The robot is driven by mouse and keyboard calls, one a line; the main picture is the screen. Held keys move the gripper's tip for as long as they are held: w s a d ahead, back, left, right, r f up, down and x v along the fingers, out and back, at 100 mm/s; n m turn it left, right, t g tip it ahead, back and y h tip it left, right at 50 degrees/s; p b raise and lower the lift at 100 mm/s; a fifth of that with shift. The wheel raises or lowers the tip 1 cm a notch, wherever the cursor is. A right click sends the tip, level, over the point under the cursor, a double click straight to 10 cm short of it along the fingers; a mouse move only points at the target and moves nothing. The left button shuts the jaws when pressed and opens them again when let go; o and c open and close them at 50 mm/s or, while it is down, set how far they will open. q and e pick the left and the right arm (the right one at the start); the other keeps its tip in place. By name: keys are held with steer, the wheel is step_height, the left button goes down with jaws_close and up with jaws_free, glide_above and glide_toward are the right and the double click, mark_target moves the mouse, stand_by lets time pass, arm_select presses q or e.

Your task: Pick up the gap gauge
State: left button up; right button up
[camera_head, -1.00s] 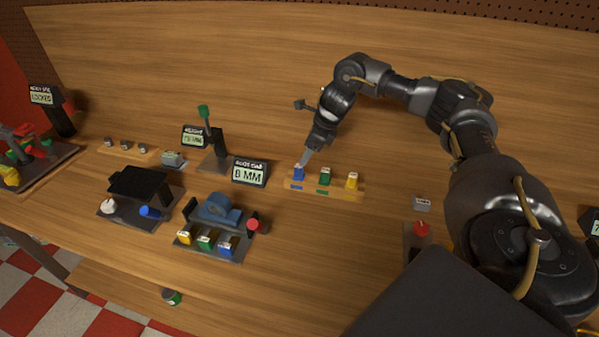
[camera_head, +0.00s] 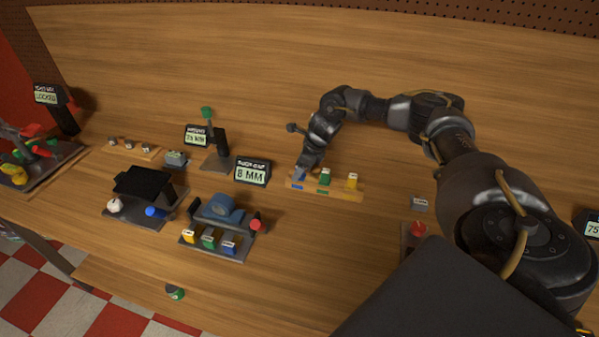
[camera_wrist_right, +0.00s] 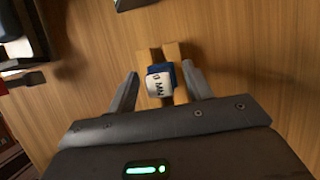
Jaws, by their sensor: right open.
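A wooden rack (camera_head: 336,194) holds a green gap gauge (camera_head: 325,177) and a yellow one (camera_head: 352,181), with a blue gauge at its left end. In the head view my right gripper (camera_head: 300,174) is at that left end and mostly hides the blue gauge. In the right wrist view the blue gauge (camera_wrist_right: 160,82) has a white label top ending in "MM", and it stands between my open fingers. Gaps show on both sides of it, so the fingers look apart from it. My left gripper is not in view.
A display (camera_head: 252,171) reading 8 MM stands left of the rack. Left of it is a fixture (camera_head: 217,215) with yellow, green and blue pieces in front. A red button (camera_head: 418,229) is to the right. The bench in front of the rack is clear.

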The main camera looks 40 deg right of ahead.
steer(key=shift+c, duration=0.4)
steer(key=c, duration=1)
